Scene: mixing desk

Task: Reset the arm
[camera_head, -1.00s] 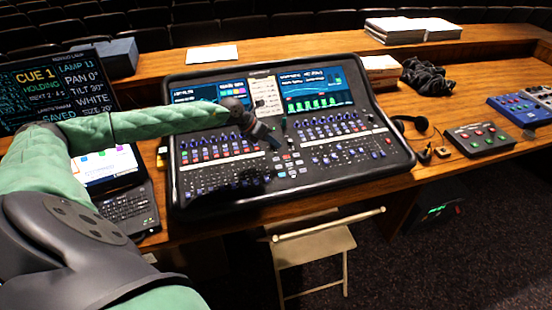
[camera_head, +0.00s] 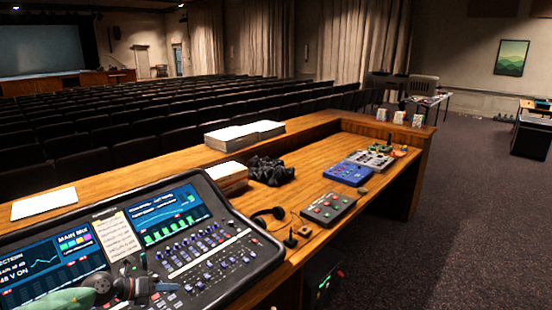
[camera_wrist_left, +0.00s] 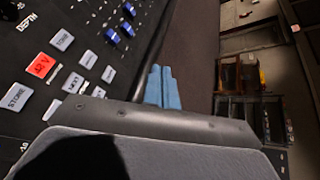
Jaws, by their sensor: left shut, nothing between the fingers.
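My left gripper (camera_head: 166,287) is at the lower left of the head view, over the lower part of the mixing console (camera_head: 232,262). My green left arm (camera_head: 62,299) comes in from the bottom left corner. In the left wrist view the two blue fingers (camera_wrist_left: 162,87) are together with nothing between them. Console buttons and blue knobs show to their left, and dark floor beyond the console edge. I cannot tell whether the fingers touch the console. My right gripper is not in view.
On the wooden desk are a paper sheet (camera_head: 43,203), book stacks (camera_head: 245,135), a dark cable heap (camera_head: 270,171), a headset (camera_head: 268,216), a button box (camera_head: 327,209) and a blue device (camera_head: 347,174). Rows of seats stand behind. Carpeted floor (camera_head: 470,215) is open at right.

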